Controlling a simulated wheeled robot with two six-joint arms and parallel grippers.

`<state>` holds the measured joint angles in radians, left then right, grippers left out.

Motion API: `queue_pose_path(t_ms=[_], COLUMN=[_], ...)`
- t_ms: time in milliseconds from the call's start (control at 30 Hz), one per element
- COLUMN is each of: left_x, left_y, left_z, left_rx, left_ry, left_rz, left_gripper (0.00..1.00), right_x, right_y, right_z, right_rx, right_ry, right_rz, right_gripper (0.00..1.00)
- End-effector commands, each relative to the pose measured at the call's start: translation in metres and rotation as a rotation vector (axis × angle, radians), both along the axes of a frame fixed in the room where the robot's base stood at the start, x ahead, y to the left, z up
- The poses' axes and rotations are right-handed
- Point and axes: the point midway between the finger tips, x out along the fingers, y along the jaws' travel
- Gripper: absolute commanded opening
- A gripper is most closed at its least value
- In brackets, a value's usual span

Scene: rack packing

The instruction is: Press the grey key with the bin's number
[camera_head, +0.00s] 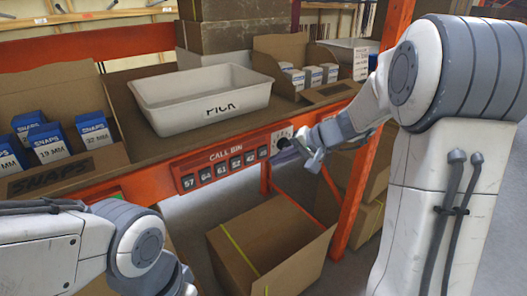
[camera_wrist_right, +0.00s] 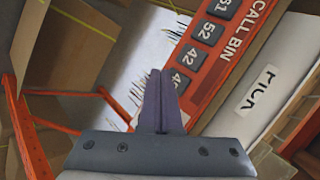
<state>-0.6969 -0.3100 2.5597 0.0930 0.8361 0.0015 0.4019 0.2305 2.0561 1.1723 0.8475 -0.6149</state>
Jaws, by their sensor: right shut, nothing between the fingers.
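The red CALL BIN panel (camera_head: 220,166) runs along the front of the shelf, with a row of dark grey numbered keys. The left one reads 57 (camera_head: 189,182) and the one beside it 64 (camera_head: 206,177). In the right wrist view the panel (camera_wrist_right: 247,38) shows keys that seem to read 52 (camera_wrist_right: 209,32) and 42 (camera_wrist_right: 196,57). A white bin (camera_head: 205,100) labelled PICK stands above the panel; I see no number on it. My right gripper (camera_head: 292,146) is shut and empty near the panel's right end; its fingertips also show in the wrist view (camera_wrist_right: 157,72).
An open cardboard box (camera_head: 265,245) sits on the floor below. An orange post (camera_head: 360,185) stands beside my right arm.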

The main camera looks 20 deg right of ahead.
Motion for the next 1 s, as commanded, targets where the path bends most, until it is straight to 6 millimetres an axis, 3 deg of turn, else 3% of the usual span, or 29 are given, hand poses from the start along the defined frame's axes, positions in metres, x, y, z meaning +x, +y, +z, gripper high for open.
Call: queue_pose_path(t_ms=[233, 1000], left_x=[-0.0001, -0.0001], left_y=[0.0001, 0.0001], left_z=[-0.0014, -0.0013], left_rx=[0.0, 0.0], left_ry=[0.0, 0.0], left_rz=[0.0, 0.0], left_gripper=[0.47, 0.47], right_x=[0.0123, 0.0126], right_y=[0.0048, 0.0049], right_z=[-0.0006, -0.0004], right_rx=[0.0, 0.0], right_ry=[0.0, 0.0], right_rz=[0.0, 0.0], right_gripper=[0.0, 0.0])
